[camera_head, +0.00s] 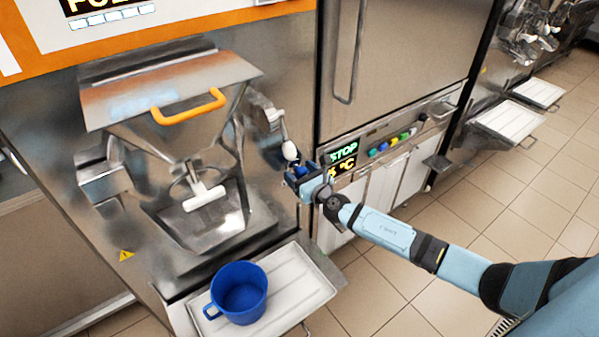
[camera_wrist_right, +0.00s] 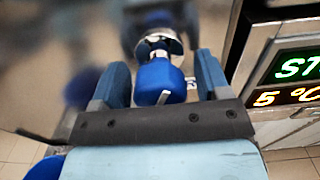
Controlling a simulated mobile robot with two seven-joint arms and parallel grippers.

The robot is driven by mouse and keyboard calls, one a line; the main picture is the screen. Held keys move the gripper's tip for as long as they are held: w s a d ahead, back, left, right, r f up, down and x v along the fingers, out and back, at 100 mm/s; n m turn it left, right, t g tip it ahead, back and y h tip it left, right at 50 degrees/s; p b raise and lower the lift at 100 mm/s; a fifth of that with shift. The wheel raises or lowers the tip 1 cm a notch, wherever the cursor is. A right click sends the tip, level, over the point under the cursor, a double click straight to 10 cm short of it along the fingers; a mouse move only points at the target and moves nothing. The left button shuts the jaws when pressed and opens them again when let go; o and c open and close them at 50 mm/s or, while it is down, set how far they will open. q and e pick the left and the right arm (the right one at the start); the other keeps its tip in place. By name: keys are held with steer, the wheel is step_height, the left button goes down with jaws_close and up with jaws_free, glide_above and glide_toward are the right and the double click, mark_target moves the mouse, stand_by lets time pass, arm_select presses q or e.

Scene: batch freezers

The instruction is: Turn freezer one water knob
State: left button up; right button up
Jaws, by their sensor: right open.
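In the right wrist view a blue knob (camera_wrist_right: 158,82) with a white pointer mark sits on a metal stem on the steel freezer front. My right gripper (camera_wrist_right: 162,72) is open, with one blue finger on each side of the knob. Gaps show between the fingers and the knob, so the jaws are not closed on it. In the head view my right gripper (camera_head: 301,172) is at the right side of the freezer front, just below a white-tipped lever (camera_head: 289,150). It largely hides the knob there. My left gripper is not in view.
A white tray (camera_head: 318,287) below the freezer holds a blue pitcher (camera_head: 240,290). The freezer has an orange-handled lid (camera_head: 190,107). A cabinet with a green STOP display (camera_head: 343,151) stands close on the right of the gripper. Tiled floor is open further right.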

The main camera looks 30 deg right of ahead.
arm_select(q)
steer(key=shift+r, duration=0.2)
arm_select(e)
steer(key=shift+w, duration=0.2)
steer(key=c, duration=0.9)
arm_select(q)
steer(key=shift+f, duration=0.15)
